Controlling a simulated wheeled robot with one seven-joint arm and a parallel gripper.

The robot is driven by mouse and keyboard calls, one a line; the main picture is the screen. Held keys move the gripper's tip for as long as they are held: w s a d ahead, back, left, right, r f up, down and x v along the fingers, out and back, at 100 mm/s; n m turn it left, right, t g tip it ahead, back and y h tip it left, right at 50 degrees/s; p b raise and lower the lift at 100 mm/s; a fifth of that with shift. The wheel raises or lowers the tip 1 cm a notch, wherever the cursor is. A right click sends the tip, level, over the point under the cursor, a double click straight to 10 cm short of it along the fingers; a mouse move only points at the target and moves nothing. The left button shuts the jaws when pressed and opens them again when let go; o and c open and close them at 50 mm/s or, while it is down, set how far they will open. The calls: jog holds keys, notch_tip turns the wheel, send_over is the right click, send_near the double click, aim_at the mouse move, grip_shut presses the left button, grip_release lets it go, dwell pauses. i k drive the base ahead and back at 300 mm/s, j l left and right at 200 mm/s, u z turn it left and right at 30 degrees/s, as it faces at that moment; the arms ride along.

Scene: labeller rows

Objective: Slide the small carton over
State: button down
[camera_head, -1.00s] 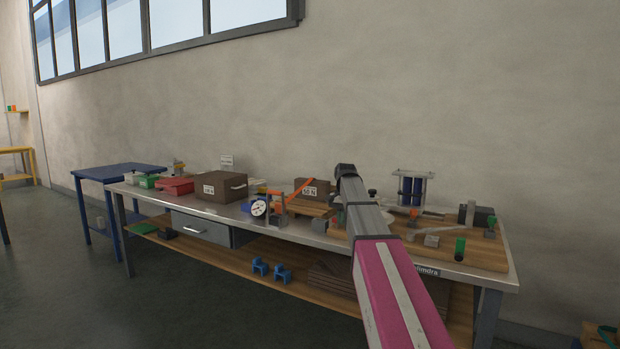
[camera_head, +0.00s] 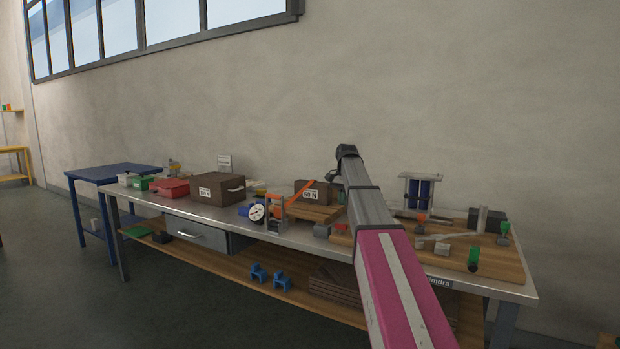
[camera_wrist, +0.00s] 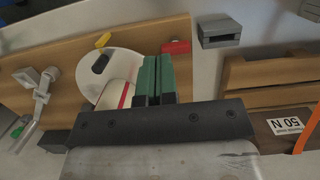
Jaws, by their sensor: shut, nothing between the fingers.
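The small brown carton (camera_head: 321,186) with a "50 N" label sits on a slatted wooden board (camera_head: 308,212) at the back of the metal-topped bench. In the wrist view, part of the carton (camera_wrist: 268,131) shows at the lower right, beside the slatted board (camera_wrist: 270,72). My gripper (camera_wrist: 160,78) has green fingers, closed together and empty. It is left of the carton in the wrist view and apart from it.
A larger brown box (camera_head: 217,189) and a red bin (camera_head: 170,188) stand further left. A dial gauge (camera_head: 257,212) and an orange lever (camera_head: 297,193) are near the carton's left. A wooden board with fixtures (camera_head: 480,257) fills the bench's right end. A grey block (camera_wrist: 220,33) lies nearby.

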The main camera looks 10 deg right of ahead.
aim_at(319, 192)
jog(key=i, duration=1.75)
